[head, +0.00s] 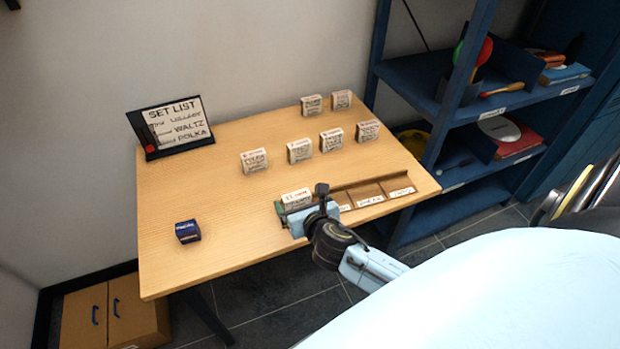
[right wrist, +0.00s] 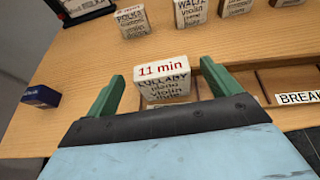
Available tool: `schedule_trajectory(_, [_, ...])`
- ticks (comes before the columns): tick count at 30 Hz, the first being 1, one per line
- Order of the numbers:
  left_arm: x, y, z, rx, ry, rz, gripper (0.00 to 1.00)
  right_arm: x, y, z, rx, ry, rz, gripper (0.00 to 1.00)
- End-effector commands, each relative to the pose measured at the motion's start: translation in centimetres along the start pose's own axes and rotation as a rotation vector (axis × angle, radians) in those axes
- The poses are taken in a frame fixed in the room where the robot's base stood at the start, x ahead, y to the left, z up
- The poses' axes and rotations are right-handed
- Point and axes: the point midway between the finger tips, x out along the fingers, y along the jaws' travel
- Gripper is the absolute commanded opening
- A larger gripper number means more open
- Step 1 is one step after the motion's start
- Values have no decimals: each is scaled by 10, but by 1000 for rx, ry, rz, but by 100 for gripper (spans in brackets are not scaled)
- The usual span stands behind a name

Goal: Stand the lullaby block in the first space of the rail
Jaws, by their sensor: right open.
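The lullaby block (head: 296,198) is a pale block at the left end of the wooden rail (head: 372,187). In the right wrist view the block (right wrist: 163,78) reads "11 min" in red and "LULLABY" below. It looks upright, in or just at the rail's first space; its foot is hidden, so I cannot tell if it is fully seated. My right gripper (head: 306,214) is open, its green fingers on either side of the block with visible gaps. The rail (right wrist: 240,82) runs rightward from the block in the wrist view. My left gripper is not in view.
Several pale blocks, such as the polka block (right wrist: 131,20) and waltz block (right wrist: 190,12), stand farther back. A dark blue box (head: 187,231) is at the left front. A set list sign (head: 175,127) stands back left. Blue shelves (head: 450,110) flank the table's right.

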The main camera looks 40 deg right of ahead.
Motion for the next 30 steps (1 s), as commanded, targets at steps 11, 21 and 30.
schedule_trajectory(11, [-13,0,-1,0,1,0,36,-75,0,0,-1,1,0,89])
schedule_trajectory(21, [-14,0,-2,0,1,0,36,-88,0,0,0,-1,-1,89])
schedule_trajectory(30, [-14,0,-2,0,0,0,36,-72,-7,-76,280,166,-22,89])
